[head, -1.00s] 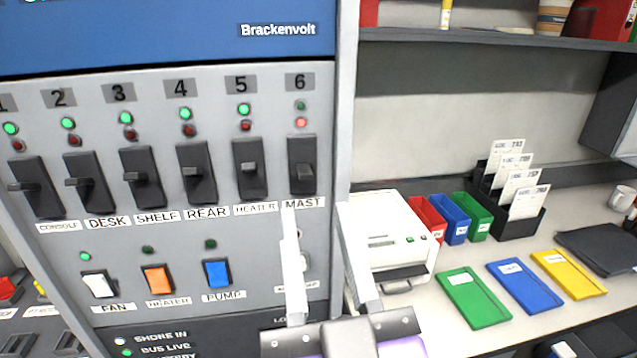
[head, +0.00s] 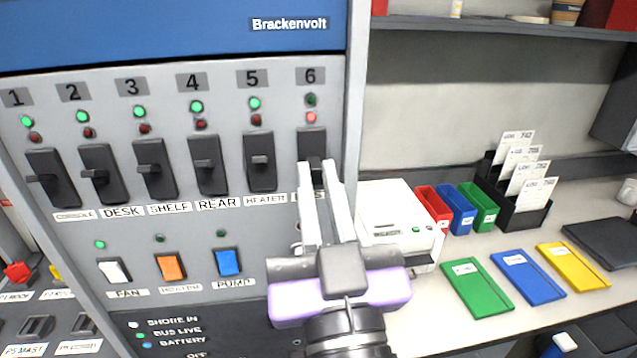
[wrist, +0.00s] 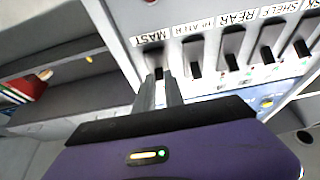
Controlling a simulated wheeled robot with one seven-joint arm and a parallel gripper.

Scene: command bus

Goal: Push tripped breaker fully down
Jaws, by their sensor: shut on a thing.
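The tripped breaker is number 6, MAST (head: 311,145), at the right end of the breaker row in the head view. Its red lamp (head: 311,117) is lit and the green lamp above it is dark. My gripper (head: 318,168) is in front of the lower part of this breaker, with its fingers close together and shut on the breaker's toggle. The fingers hide most of the toggle and its label in the head view. In the wrist view the fingertips (wrist: 160,78) meet the dark toggle beside the MAST label (wrist: 150,38).
Breakers 1 to 5, such as HEATER (head: 260,161), stand to the left with green lamps lit. Rocker switches, including the blue PUMP switch (head: 228,262), sit below. A white printer (head: 395,215) and coloured trays lie on the counter to the right.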

